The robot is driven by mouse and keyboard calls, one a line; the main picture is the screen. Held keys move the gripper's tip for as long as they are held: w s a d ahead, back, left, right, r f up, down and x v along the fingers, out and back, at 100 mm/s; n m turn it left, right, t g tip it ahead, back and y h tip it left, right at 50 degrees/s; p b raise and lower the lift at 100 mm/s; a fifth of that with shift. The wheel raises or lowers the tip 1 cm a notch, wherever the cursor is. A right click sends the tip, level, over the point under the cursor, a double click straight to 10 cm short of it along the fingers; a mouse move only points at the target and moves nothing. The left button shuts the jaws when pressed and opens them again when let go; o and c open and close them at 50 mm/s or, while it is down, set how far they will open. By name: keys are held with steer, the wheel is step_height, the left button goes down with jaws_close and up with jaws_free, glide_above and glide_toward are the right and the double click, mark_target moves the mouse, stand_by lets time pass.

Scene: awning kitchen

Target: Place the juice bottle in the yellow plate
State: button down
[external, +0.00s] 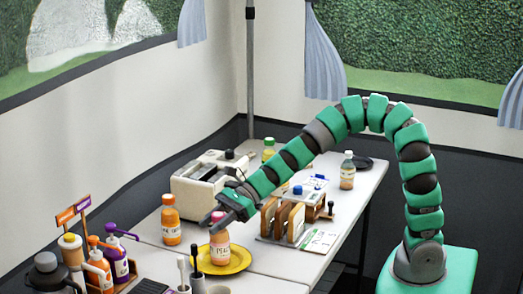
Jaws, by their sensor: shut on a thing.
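The juice bottle (219,248), with a pink cap and a pale label, is upright over the yellow plate (240,262). My gripper (217,215) reaches down from the upper right and is shut on the bottle at its cap. The bottle's lower end appears within the plate's outline. I cannot tell whether its base touches the plate. The bottle hides part of the plate, and the gripper hides part of the cap.
An orange bottle (171,222) stands left of the plate. A white appliance (200,185) and a wooden rack (283,219) stand behind. Dispensers (116,262) and dark-handled utensils (196,262) crowd the front left. Bare table shows right of the plate.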

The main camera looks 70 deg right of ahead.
steer(key=c, duration=1)
jaws_free()
steer(key=shift+r, duration=0.1)
steer(key=shift+s+d+r, duration=0.1)
steer(key=shift+d+r, duration=0.05)
steer(key=shift+d, duration=0.15)
steer(key=d+r+p, duration=0.1)
steer(key=r, duration=0.2)
steer(key=s+d+r+p, duration=0.1)
steer(key=r+p, duration=0.1)
steer(key=s+d+r+p, duration=0.1)
steer(key=r+p, duration=0.1)
steer(key=r, duration=0.1)
steer(key=shift+d+r, duration=0.25)
steer(key=shift+r, duration=0.05)
steer(key=shift+w, duration=0.1)
